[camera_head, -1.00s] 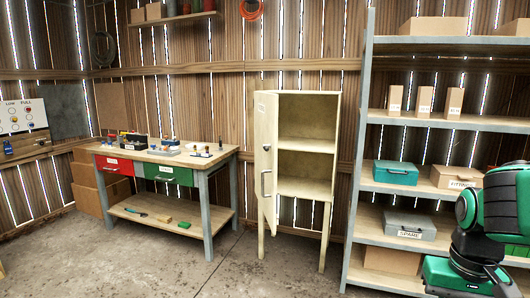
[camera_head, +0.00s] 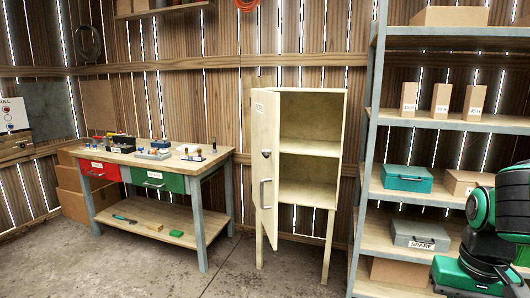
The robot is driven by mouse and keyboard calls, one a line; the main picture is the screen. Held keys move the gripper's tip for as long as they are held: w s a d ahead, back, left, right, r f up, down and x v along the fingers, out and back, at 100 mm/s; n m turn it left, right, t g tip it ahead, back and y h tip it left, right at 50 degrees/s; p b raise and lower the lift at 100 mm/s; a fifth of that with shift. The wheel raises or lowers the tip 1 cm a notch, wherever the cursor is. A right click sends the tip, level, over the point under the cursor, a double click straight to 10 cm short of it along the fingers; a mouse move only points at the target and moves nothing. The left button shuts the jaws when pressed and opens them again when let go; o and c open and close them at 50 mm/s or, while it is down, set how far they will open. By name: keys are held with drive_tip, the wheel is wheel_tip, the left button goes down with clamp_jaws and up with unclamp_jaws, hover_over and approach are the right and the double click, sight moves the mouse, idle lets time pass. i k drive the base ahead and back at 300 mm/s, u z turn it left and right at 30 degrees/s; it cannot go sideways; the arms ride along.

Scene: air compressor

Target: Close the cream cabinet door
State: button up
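The cream cabinet (camera_head: 308,183) stands on tall legs against the plank wall, near the middle of the view. Its door (camera_head: 265,170) is hinged on the left and stands wide open, swung out towards me. The door carries a small label at the top, a dark lock and a pale bar handle (camera_head: 265,194). The inside shows two empty compartments with a shelf between. Part of my green and black arm shows at the lower right, in front of the shelving, well apart from the cabinet. My gripper's fingers are not in view.
A workbench (camera_head: 155,160) with red and green drawers and small items stands left of the cabinet. A metal shelving unit (camera_head: 363,170) with boxes stands close on its right. The concrete floor (camera_head: 225,272) before the cabinet is clear.

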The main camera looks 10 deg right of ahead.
sight(264, 105)
drive_tip(key=i, duration=0.5)
drive_tip(key=u, duration=0.1)
drive_tip(key=k, duration=1.25)
drive_tip(key=u, duration=0.55)
drive_tip(key=i, duration=2.1)
drive_tip(key=z, duration=0.45)
